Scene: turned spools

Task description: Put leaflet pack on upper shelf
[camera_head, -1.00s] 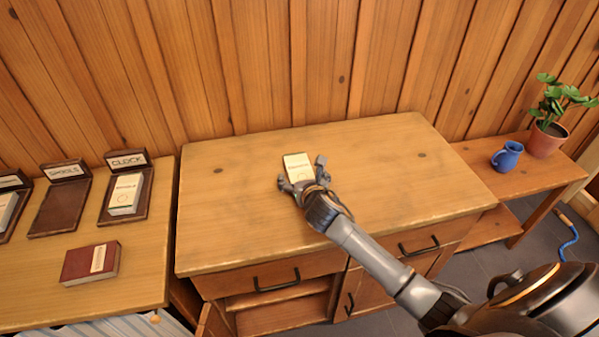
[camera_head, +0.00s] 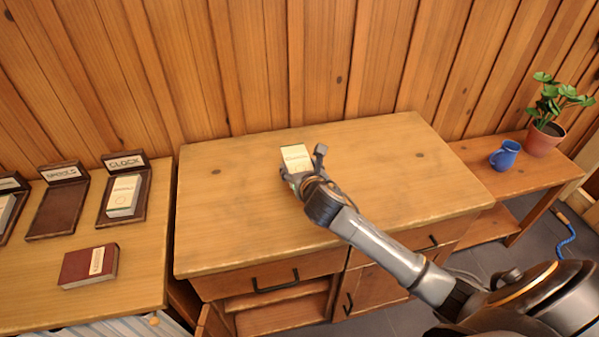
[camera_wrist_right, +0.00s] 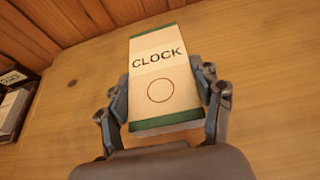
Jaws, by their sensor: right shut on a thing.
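A cream pack (camera_head: 296,156) with green ends is between the fingers of my right gripper (camera_head: 303,164), above the middle desk. In the right wrist view the pack (camera_wrist_right: 158,70) reads CLOCK above a ring mark, and my right gripper (camera_wrist_right: 166,92) is shut on its two long sides. I cannot tell how high it is above the desktop. Under the desk's left drawer an open compartment shows a wooden shelf board (camera_head: 275,300). My left gripper is out of view.
The middle desk (camera_head: 225,225) is otherwise bare. On the left table stand dark trays, one labelled CLOCK (camera_head: 125,162) holding a pale pack (camera_head: 123,194), and an empty one (camera_head: 57,210). A dark red book (camera_head: 88,266) lies nearer. A blue mug (camera_head: 504,155) and potted plant (camera_head: 545,138) stand right.

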